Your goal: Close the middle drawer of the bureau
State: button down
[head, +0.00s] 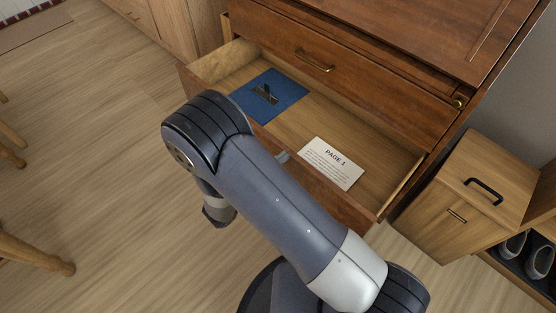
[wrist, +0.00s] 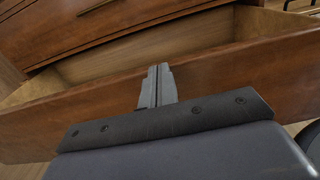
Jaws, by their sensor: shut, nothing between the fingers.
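The bureau (head: 365,58) is reddish-brown wood. One of its drawers (head: 347,206) stands pulled well out, below a shut drawer with a brass handle (head: 315,62); I take it for the middle one. Inside lie a blue folder or book (head: 285,92) with a dark emblem and a white sheet headed "PAGE 1" (head: 331,163). In the wrist view my gripper (wrist: 157,72) is shut and empty, its fingertips at the outer side of the drawer front (wrist: 235,62), near its upper edge. I cannot tell whether they touch. My arm hides part of the drawer front in the head view.
A small wooden cabinet (head: 468,197) with dark handles stands right of the bureau, beside a shelf with grey shoes (head: 512,246). Lighter wooden furniture (head: 178,32) stands at the upper left. Wooden furniture legs (head: 38,255) show at the left edge. The floor between is clear.

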jog(key=b+x, duration=0.1)
jog(key=x, duration=2.2)
jog(key=shift+w+d, duration=0.25)
jog(key=shift+d, duration=0.1)
jog(key=shift+s+a+f, duration=0.1)
